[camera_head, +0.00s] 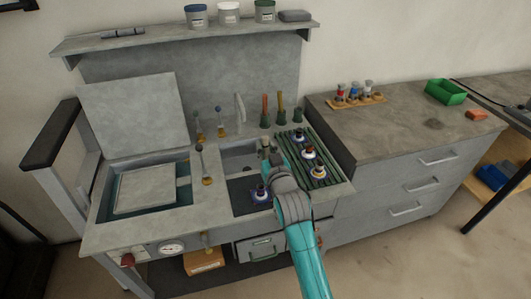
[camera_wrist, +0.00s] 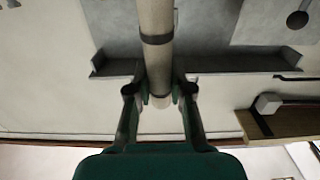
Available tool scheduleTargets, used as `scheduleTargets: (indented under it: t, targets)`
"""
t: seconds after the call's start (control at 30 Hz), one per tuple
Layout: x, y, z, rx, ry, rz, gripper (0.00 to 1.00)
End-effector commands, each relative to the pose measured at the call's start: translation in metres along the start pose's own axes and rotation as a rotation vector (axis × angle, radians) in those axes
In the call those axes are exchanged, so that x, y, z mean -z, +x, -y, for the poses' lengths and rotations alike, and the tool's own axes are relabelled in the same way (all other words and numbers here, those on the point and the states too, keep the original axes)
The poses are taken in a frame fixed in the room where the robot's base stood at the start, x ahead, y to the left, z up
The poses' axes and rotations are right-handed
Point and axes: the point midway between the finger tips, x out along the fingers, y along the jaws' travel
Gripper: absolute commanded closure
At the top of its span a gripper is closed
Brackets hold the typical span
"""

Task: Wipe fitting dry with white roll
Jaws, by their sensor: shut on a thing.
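My gripper (camera_wrist: 160,98) is shut on a pale, off-white cylinder with dark bands, which looks like the white roll (camera_wrist: 155,18). The roll stands lengthwise between the two fingers in the wrist view. In the head view my gripper (camera_head: 269,158) is over the basin area of the grey bench, with a small pale end of the roll (camera_head: 265,142) showing. Dark fittings with pale round bases stand nearby: three on the slatted rack (camera_head: 297,137) (camera_head: 309,153) (camera_head: 319,171) and one at the front left (camera_head: 260,192). I cannot tell which is the task's fitting.
Upright handled tools (camera_head: 280,103) stand behind the rack. Thin levers and taps (camera_head: 203,165) rise left of my gripper. A covered basin (camera_head: 145,195) is at left. A counter (camera_head: 390,125) at right holds a green bin (camera_head: 445,92) and has free room.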

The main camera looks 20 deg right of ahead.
Motion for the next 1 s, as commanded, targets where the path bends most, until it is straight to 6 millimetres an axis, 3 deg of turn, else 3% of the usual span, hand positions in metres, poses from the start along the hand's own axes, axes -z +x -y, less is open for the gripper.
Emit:
scheduleTargets:
  t: [0.43, 1.0]
  targets:
    - [0.037, -0.001, 0.0, 0.0, 0.001, -0.002, 1.0]
    - [0.039, -0.001, 0.0, 0.0, 0.001, -0.001, 1.0]
